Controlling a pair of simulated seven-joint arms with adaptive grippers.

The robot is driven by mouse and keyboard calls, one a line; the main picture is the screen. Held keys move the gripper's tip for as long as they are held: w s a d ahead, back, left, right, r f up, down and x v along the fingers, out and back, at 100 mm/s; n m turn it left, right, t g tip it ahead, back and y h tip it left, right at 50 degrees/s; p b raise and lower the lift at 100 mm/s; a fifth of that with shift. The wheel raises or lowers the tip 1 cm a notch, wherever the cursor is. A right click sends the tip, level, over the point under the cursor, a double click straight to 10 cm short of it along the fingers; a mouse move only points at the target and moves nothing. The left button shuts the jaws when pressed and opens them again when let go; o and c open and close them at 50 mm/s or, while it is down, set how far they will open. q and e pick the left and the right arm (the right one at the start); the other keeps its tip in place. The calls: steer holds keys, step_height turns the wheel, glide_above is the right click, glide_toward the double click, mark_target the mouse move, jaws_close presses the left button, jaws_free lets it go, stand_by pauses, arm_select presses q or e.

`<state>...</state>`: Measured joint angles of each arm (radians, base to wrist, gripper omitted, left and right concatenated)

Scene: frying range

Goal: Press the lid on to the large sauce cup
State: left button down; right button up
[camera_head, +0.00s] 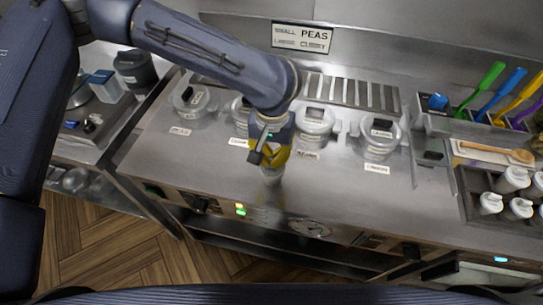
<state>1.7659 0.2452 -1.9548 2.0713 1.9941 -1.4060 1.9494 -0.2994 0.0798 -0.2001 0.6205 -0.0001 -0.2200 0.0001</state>
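My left gripper (270,160), with yellow fingers, points down over the steel counter near its front edge. A small pale cup (271,176) stands directly under the fingertips; its top is hidden by the gripper. I cannot tell whether the fingers touch it, whether a lid is on it, or whether the fingers are open or shut. No separate loose lid can be made out. My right gripper is not in view.
Lidded, labelled pots (380,138) are set in a row behind the gripper. At the right are coloured-handled utensils (483,86), a wooden spoon (497,151) and several white bottles (513,180). The front counter right of the cup is clear.

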arm_select(q)
steer(key=shift+r, duration=2)
stand_by(2.8)
stand_by(0.4)
steer(key=c, duration=1.1)
jaws_free()
steer(key=shift+r, duration=0.15)
steer(key=shift+r, duration=3.35)
